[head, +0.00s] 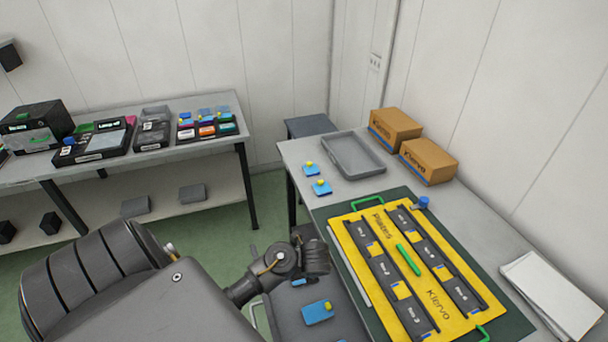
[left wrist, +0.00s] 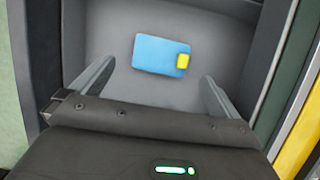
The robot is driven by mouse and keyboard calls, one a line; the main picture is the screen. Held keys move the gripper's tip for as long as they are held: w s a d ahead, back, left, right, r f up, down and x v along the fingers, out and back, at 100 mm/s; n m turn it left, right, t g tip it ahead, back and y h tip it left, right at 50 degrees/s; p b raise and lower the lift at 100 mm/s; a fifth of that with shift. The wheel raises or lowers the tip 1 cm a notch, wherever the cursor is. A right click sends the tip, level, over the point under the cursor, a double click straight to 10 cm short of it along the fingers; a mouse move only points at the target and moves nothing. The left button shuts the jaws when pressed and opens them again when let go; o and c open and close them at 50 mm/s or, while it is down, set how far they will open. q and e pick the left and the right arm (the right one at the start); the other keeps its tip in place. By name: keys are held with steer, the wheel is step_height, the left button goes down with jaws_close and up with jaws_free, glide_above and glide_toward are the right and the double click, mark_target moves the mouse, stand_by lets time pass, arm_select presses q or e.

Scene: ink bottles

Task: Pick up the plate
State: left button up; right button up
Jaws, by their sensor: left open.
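A blue plate with a yellow knob (head: 318,313) lies in a grey bin at the lower middle of the head view. It also shows in the left wrist view, where the blue plate (left wrist: 158,54) lies flat on the grey bin floor with its yellow knob to the right. My left gripper (head: 306,264) is over the bin, behind the plate in the head view. In the left wrist view its two fingers (left wrist: 158,78) are open and empty, spread to either side of the plate. I cannot tell the exact height gap. My right gripper is not in view.
Two more blue plates (head: 321,188) lie on the table beside an empty grey tray (head: 353,155). A yellow board with dark slotted bars (head: 425,270) is right of the bin. Two cardboard boxes (head: 428,161) stand behind it. The bin walls (left wrist: 42,60) surround the gripper closely.

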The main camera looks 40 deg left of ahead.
arm_select(q)
steer(key=b+x, duration=0.1)
steer(key=x, duration=0.4)
steer(key=shift+w+a, duration=0.2)
steer(key=shift+w, duration=0.05)
steer(key=c, duration=0.9)
